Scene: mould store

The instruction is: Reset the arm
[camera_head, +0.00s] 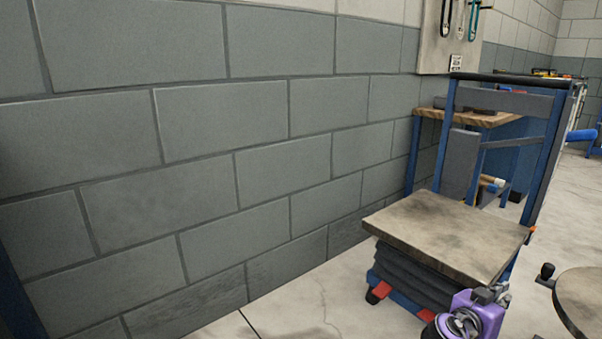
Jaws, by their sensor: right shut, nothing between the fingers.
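My right gripper (494,293) shows at the bottom right, at the end of a purple arm link of mine. It is small in the picture. Its fingers are shut with nothing between them. It appears in front of the lower part of a lift trolley (448,232), near the front edge of its platform; I cannot tell whether it touches. No object is held. My left gripper is not in view.
The lift trolley has a bare, stained top, dark bellows and a blue push frame (545,150). A round table top (582,298) stands at the right edge. A wooden bench (470,117) is behind. A grey block wall (200,130) fills the left.

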